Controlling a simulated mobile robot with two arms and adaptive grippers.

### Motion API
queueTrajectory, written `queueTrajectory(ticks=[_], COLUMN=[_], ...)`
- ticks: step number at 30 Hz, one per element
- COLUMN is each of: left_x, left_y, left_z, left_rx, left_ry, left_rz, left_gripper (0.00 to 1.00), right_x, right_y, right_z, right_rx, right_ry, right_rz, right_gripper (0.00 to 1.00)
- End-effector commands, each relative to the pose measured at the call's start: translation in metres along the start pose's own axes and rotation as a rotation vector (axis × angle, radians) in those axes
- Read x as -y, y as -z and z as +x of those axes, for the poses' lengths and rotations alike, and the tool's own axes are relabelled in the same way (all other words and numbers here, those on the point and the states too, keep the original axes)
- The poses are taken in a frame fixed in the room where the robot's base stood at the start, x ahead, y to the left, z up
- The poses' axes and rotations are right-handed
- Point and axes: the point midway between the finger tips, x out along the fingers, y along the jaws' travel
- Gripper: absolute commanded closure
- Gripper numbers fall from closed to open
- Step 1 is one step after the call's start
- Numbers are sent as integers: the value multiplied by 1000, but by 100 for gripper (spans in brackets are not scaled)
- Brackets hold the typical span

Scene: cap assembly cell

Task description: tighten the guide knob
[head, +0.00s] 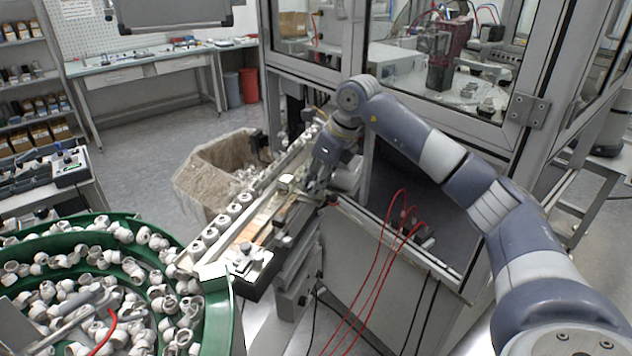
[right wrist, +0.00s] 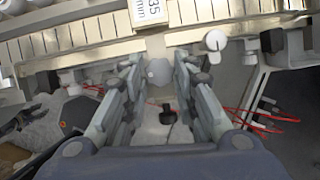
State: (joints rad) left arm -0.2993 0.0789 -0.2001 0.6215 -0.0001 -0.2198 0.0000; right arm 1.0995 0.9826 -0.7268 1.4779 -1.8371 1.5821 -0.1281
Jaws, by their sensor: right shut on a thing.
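My right gripper (head: 317,188) reaches down to the far part of the conveyor rail (head: 262,212) in the head view. In the right wrist view, the right gripper (right wrist: 157,64) has its two fingers on either side of a round grey knob (right wrist: 158,73) at the rail's edge. It is shut on this knob, which I take for the guide knob. The fingers and wrist hide the knob in the head view. The knob's turn angle cannot be told. My left gripper is not in view.
A label block reading 35 mm (right wrist: 153,11) sits on the rail just beyond the knob. A green bowl (head: 222,318) full of white caps stands at the front left. Red cables (head: 377,262) hang by the cabinet. A lined bin (head: 212,174) stands behind the rail.

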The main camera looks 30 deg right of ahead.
Motion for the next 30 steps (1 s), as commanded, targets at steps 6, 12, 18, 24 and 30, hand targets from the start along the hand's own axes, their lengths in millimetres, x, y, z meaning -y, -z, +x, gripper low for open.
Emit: queueTrajectory(ticks=[6,12,18,24,30], left_x=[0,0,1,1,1], left_y=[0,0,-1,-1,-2], left_z=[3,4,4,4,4], left_rx=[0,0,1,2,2], left_ry=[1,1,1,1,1], left_rz=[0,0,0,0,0], left_gripper=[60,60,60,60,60], right_x=[-1,-1,-1,-1,-1], right_y=[-1,-1,-1,-1,-1], right_z=[-1,-1,-2,-2,-2], right_rx=[3,4,4,4,3], right_ry=[44,64,69,69,68], right_rz=[102,149,162,161,161], right_gripper=[97,97,97,97,53])
